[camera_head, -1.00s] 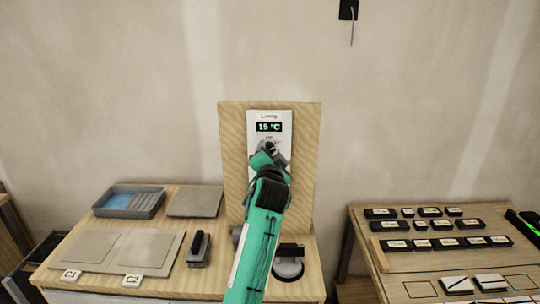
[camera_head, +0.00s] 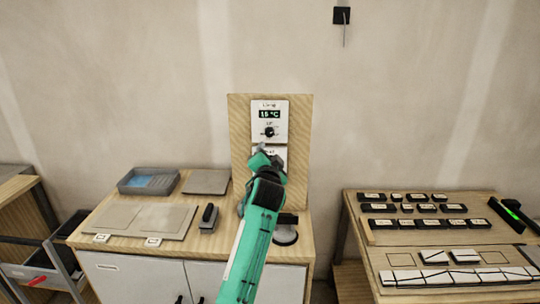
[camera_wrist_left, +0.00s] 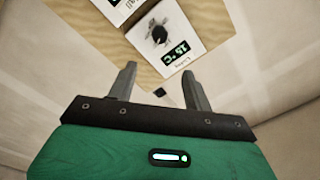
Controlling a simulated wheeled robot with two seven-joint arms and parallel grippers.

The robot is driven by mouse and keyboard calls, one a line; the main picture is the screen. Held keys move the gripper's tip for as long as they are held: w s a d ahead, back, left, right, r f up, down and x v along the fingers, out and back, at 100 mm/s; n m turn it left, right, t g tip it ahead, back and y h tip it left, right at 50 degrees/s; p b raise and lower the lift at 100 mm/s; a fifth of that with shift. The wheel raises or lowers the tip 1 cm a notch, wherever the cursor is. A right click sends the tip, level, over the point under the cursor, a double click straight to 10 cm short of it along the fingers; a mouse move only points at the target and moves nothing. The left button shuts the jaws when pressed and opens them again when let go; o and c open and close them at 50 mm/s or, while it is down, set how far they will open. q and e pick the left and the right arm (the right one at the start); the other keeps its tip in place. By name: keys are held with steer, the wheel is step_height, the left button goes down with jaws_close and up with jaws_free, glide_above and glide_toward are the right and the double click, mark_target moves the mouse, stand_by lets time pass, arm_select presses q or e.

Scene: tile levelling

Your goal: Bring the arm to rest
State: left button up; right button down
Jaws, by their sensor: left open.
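My left gripper (camera_head: 268,158) is in front of the wooden panel, just below the white thermostat (camera_head: 270,114). The thermostat has a dark knob (camera_head: 269,132) and a green display that reads about 15 °C. In the left wrist view my left gripper (camera_wrist_left: 160,82) has its two fingers spread apart with nothing between them. The thermostat also shows upside down in the left wrist view (camera_wrist_left: 180,22), beyond the fingertips and apart from them. A second white plate is partly hidden behind the gripper in the head view. My right gripper is not in view.
The left cabinet holds a grey tray (camera_head: 149,181), grey tiles (camera_head: 207,181), a black-handled tool (camera_head: 209,218) and a round suction-like tool (camera_head: 286,232). On the right, a wooden table (camera_head: 365,229) bears rows of black-and-white blocks and white tiles (camera_head: 434,255).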

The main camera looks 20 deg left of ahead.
arm_select(q)
steer(key=s+a+f+n+g+h, duration=0.1)
steer(key=s+f+g, duration=0.2)
steer(key=s+f, duration=0.8)
steer(key=s+a+f+n+g+h, duration=0.1)
steer(key=s+f+n+g, duration=0.15)
steer(key=s+f, duration=0.85)
steer(key=s+d+f+g+h, duration=0.1)
steer(key=s+f+g, duration=0.25)
steer(key=s, duration=0.65)
steer(key=s+d+f+g+h, duration=0.15)
steer(key=s+f, duration=0.25)
steer(key=s, duration=0.6)
steer(key=s+d+f+g+h, duration=0.1)
steer(key=s+f+g, duration=0.3)
steer(key=s, duration=0.5)
step_height(320, 180, down, 30)
steer(key=f, duration=0.1)
steer(key=s+a+f+g, duration=0.2)
steer(key=s+a+f, duration=0.1)
steer(key=s+f, duration=1.6)
steer(key=shift+s+a+f, duration=0.15)
steer(key=shift+s+f, duration=0.1)
steer(key=shift+s, duration=0.2)
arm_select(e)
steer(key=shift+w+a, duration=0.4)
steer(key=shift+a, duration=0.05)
